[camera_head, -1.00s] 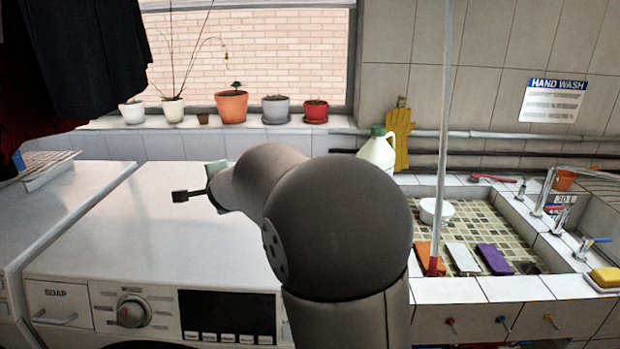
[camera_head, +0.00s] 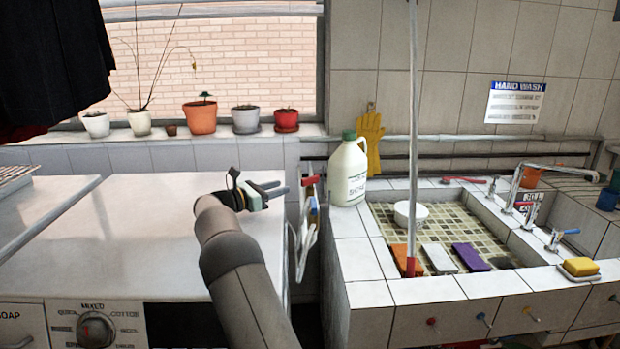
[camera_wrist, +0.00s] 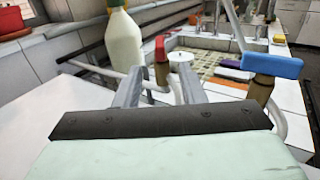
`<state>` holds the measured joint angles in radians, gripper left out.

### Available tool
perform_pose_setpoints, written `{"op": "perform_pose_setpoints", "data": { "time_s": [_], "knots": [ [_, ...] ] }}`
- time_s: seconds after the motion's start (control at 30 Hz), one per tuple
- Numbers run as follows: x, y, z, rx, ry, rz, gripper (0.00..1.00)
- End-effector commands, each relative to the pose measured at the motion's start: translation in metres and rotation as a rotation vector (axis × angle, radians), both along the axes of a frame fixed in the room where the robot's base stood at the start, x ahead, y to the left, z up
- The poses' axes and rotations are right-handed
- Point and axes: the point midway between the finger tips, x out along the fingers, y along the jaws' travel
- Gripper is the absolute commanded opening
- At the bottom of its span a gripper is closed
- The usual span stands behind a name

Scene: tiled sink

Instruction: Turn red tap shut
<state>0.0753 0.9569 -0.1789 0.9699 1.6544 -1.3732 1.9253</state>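A tap with a red handle (camera_head: 311,181) stands on pipework in the gap between the washing machine and the sink; its red handle (camera_wrist: 160,47) tops a brass body in the wrist view. A second tap with a blue handle (camera_head: 313,207) is just below it in the head view; the blue handle (camera_wrist: 272,66) is at the right in the wrist view. My gripper (camera_head: 276,189) is over the machine's right edge, pointing at the red tap. In the wrist view my gripper (camera_wrist: 159,78) has its fingers apart, with the red tap seen between them and nothing held. Contact cannot be told.
A white bottle (camera_head: 348,172) stands on the sink's left corner, behind the taps. A thin upright pole (camera_head: 413,120) rises at the sink front. The sink has its own taps (camera_head: 527,204). Potted plants (camera_head: 201,117) line the sill. The white machine top (camera_head: 120,240) is clear.

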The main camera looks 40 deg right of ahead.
Motion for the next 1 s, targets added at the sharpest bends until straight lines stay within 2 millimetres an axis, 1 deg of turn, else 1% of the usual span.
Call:
{"op": "perform_pose_setpoints", "data": {
  "time_s": [0.03,0.3,0.5,0.6,0.7,1.0],
  "knots": [
    [-0.001,-0.013,0.002,-0.001,0.002,-0.003,0.36],
    [-0.002,-0.072,0.002,-0.001,0.003,-0.001,0.36],
    [-0.002,-0.105,0.001,-0.001,0.003,0.001,0.36],
    [-0.002,-0.116,0.001,0.0,0.002,0.0,0.36],
    [-0.002,-0.121,0.0,0.0,0.003,0.002,0.36],
    [-0.002,-0.123,0.0,0.0,0.003,0.003,0.36]
  ]
}}
